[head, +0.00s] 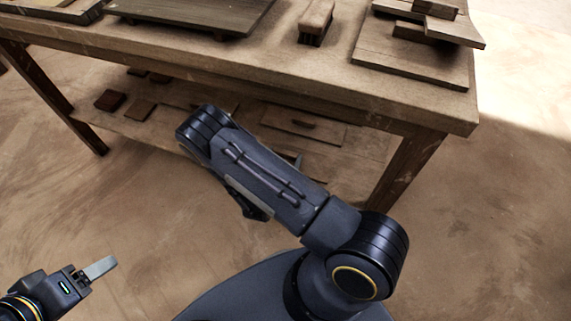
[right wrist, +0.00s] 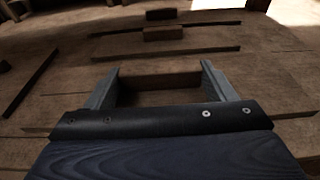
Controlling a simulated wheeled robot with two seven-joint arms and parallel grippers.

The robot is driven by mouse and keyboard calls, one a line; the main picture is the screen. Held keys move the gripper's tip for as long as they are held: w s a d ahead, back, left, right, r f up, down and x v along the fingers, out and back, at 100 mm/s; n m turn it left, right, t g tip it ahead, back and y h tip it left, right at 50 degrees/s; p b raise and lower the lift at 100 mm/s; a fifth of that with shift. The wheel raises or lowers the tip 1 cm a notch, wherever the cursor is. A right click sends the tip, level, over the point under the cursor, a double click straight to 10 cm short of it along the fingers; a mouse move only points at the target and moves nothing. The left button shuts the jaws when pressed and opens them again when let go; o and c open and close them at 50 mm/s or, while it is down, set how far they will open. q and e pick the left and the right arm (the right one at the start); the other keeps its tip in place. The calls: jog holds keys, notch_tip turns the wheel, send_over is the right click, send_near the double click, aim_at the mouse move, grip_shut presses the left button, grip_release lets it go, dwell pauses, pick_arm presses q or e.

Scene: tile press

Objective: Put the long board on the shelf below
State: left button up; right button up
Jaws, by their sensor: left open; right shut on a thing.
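My right arm reaches across the head view to the lower shelf (head: 375,160). My right gripper (right wrist: 160,72) is shut on a brown wooden piece (right wrist: 160,84), seen between its two fingers in the right wrist view. The piece looks like part of a board; its full length is hidden, so I cannot tell whether it is the long board or whether it touches the shelf. In the head view the arm hides most of that gripper. My left gripper (head: 98,270) is open and empty over the floor at lower left, away from the table.
The worktable (head: 460,112) carries a dark raised board (head: 190,18), a brush-like block (head: 317,20) and a wide board (head: 410,65) with pieces stacked on it. The shelf holds small blocks (head: 110,100) and a flat board (head: 325,131). A table leg (head: 408,170) stands right of my arm.

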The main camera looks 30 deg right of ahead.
jog(key=shift+d+f, duration=0.3)
jog(key=shift+f, duration=0.05)
jog(key=shift+f+b, duration=1)
jog(key=shift+f, duration=0.55)
jog(key=shift+s+f, duration=0.1)
jog(key=shift+f, duration=0.1)
jog(key=o, duration=1.3)
jog(key=shift+c, duration=0.2)
